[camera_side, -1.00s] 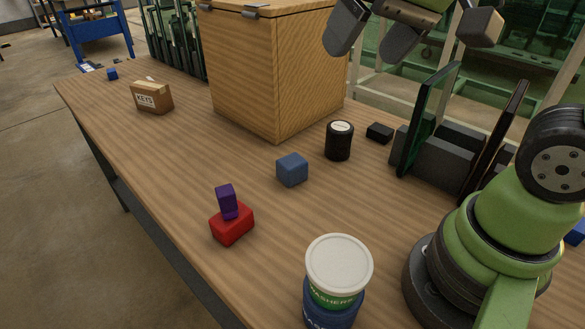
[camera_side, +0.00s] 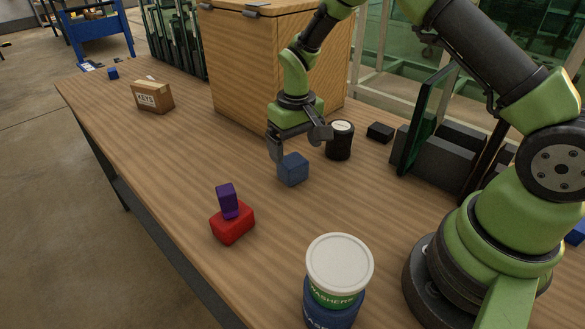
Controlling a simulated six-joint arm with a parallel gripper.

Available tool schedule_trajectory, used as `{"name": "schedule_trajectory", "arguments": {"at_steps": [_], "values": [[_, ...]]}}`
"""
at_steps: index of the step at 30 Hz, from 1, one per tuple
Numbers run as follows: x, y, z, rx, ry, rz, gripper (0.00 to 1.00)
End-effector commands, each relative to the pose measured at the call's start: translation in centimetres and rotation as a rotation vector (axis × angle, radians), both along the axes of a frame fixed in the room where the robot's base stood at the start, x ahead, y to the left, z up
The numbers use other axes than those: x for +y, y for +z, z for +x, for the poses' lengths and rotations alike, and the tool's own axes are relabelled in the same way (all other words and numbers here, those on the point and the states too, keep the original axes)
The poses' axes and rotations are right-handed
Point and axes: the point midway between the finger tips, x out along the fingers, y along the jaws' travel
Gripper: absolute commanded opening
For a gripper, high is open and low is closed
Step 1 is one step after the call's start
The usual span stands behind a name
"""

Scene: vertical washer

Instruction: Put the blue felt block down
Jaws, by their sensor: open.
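The blue felt block (camera_side: 293,170) rests on the wooden table near the middle of the side view. My gripper (camera_side: 297,148) is open, pointing down, just above and behind the block. One finger hangs at the block's left side and the other is near its upper right. I cannot tell whether either finger touches it.
A black can with a white top (camera_side: 340,140) stands close to the right of the block. A purple block (camera_side: 227,201) leans on a red block (camera_side: 232,224). A wooden box (camera_side: 270,70) stands behind, and white-lidded tubs (camera_side: 338,275) stand in front.

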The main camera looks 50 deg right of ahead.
Motion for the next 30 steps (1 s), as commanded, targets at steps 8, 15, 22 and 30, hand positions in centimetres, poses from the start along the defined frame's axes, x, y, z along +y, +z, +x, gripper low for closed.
{"name": "schedule_trajectory", "arguments": {"at_steps": [8,15,22,30], "values": [[0.0,-2.8,-0.1,0.003,-0.001,0.001,0.89],[0.0,-6.3,-0.1,0.003,0.0,0.001,0.89],[0.0,-7.1,0.0,-0.001,-0.001,0.001,0.89],[0.0,-7.1,-0.1,-0.001,-0.001,0.001,0.5]]}}
